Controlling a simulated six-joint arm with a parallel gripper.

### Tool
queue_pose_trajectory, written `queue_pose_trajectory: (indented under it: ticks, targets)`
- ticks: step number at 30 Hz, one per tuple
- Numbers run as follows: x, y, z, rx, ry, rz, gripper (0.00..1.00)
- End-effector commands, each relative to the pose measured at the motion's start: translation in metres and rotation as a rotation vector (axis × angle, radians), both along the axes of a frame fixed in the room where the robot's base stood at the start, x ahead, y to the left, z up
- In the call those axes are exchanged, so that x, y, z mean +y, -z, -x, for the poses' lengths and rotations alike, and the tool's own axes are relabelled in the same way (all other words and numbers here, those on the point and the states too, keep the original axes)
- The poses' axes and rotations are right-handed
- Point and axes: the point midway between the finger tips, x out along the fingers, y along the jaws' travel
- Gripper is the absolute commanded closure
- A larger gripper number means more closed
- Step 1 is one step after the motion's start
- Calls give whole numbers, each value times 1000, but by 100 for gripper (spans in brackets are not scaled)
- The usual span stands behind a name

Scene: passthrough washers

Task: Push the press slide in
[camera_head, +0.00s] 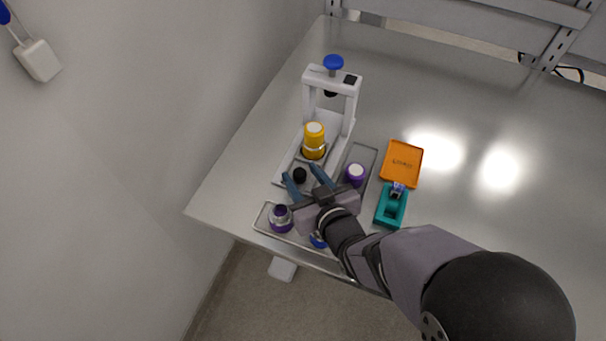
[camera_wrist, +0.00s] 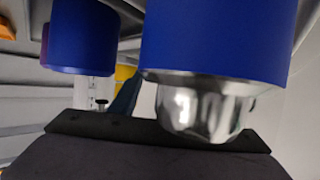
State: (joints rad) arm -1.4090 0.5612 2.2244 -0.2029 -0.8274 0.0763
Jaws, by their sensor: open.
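The white press (camera_head: 350,127) stands on the table with a blue knob (camera_head: 333,63) on top. Its slide (camera_head: 286,173) sticks out at the front, toward the table's near edge. A yellow cylinder (camera_head: 314,141) with a pale top stands upright on the slide, in front of the press frame. A round black knob (camera_head: 299,175) is at the slide's front end. My gripper (camera_head: 301,173) is open, with its blue fingers on either side of the black knob in the head view; contact cannot be told. In the wrist view, large blue parts (camera_wrist: 215,40) hide most of the fingers.
A front tray holds a silver-and-purple part (camera_head: 280,218) and a blue part (camera_head: 318,241) under my wrist. A purple part (camera_head: 355,174) stands in a side tray. An orange tray (camera_head: 402,164) and teal holder (camera_head: 391,206) are right. The table beyond is clear.

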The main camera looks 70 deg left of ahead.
Motion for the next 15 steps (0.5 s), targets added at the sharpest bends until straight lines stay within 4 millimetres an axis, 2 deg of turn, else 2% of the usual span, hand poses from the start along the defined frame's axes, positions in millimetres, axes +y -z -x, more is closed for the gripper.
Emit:
queue_pose_trajectory:
  ticks: [4,9,15]
  targets:
    - [0,0,0,0,0,0,57]
    - [0,0,0,0,0,0,98]
    - [2,0,-2,0,0,-1,100]
